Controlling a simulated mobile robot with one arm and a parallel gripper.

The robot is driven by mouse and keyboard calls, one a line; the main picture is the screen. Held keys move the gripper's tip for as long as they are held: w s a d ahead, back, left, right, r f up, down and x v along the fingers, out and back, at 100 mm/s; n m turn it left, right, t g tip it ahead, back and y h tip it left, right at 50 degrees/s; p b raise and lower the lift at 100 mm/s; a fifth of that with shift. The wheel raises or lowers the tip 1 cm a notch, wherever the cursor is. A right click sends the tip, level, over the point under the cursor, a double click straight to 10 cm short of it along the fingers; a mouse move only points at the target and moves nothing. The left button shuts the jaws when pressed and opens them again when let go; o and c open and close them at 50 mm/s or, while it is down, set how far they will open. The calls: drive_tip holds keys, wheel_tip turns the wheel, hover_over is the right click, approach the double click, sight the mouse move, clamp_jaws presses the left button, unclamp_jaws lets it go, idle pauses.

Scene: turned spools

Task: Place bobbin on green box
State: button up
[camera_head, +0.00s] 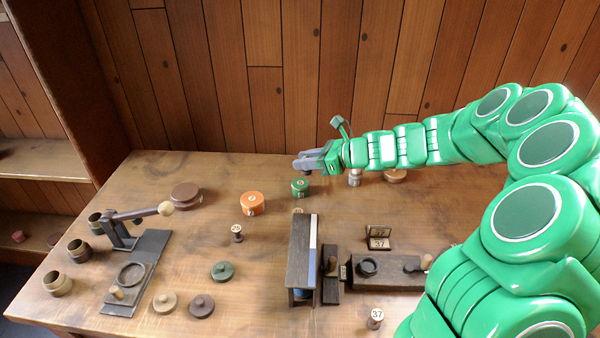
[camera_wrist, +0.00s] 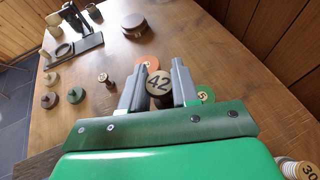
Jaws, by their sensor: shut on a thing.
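My gripper (camera_head: 308,163) is shut on a bobbin. In the wrist view, the bobbin (camera_wrist: 158,83) shows a tan end marked 42 between the two fingers of my gripper (camera_wrist: 158,80). In the head view the held bobbin is mostly hidden by the gripper. The green box (camera_head: 300,188) is small and round and stands on the table just below my gripper in the head view. In the wrist view the green box (camera_wrist: 205,95) lies right of the right finger, partly hidden by it. I cannot tell the height gap between them.
An orange round box (camera_head: 252,204) stands left of the green one, and a brown round box (camera_head: 186,196) farther left. A bobbin marked 25 (camera_head: 237,232) stands in front. A dark bench-like stand (camera_head: 300,255) is at middle front. A lever device (camera_head: 130,235) is at left.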

drive_tip(key=w+f, duration=0.2)
drive_tip(key=w+a+f, duration=0.1)
drive_tip(key=w+f, duration=0.1)
drive_tip(key=w+a+f, duration=0.1)
drive_tip(key=w+f, duration=0.1)
drive_tip(key=w, duration=0.1)
drive_tip(key=shift+f, duration=0.15)
drive_tip(key=shift+w+f, duration=0.4)
drive_tip(key=shift+f, duration=0.15)
drive_tip(key=shift+a+f, duration=0.1)
drive_tip(key=shift+f, duration=1.4)
drive_tip(key=shift+f, duration=0.15)
drive_tip(key=o, duration=1)
